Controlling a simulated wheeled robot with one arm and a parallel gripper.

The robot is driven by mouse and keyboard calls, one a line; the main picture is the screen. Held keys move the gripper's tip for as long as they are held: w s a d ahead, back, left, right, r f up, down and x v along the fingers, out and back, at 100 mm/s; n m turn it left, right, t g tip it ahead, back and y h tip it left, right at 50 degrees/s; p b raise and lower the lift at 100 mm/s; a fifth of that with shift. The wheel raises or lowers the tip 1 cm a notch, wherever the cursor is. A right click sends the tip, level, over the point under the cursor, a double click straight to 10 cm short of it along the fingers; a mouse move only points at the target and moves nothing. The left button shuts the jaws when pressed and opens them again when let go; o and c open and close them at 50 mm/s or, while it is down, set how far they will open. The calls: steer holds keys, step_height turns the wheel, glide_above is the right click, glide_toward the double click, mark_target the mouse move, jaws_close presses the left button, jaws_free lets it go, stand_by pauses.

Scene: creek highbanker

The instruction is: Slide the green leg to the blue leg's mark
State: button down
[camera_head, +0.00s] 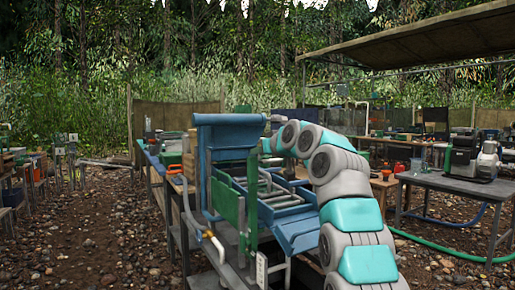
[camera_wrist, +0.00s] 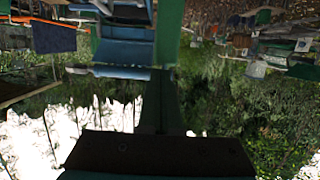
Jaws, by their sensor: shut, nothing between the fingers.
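The highbanker stands in the middle of the head view with a blue hopper (camera_head: 228,135) on top and a blue sluice tray (camera_head: 296,232) sloping to the right. A tall narrow green leg (camera_head: 252,205) stands upright on its near side, beside a wider green panel (camera_head: 228,198). A slim blue upright (camera_head: 203,180), possibly the blue leg, stands to their left. My arm reaches behind the hopper, hiding my gripper there. In the dim, inverted wrist view my gripper (camera_wrist: 160,76) is shut and empty, close to a green upright (camera_wrist: 171,35) and blue parts (camera_wrist: 125,50).
A grey table (camera_head: 450,184) with a machine (camera_head: 470,155) stands at the right, with a green hose (camera_head: 440,251) on the gravel. More benches with gear line the back. Open gravel (camera_head: 90,240) lies at the left.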

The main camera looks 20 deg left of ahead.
mark_target(256, 173)
step_height(256, 173, down, 7)
steer(key=b, duration=0.6)
steer(key=shift+b, duration=0.35)
steer(key=shift+r, duration=0.1)
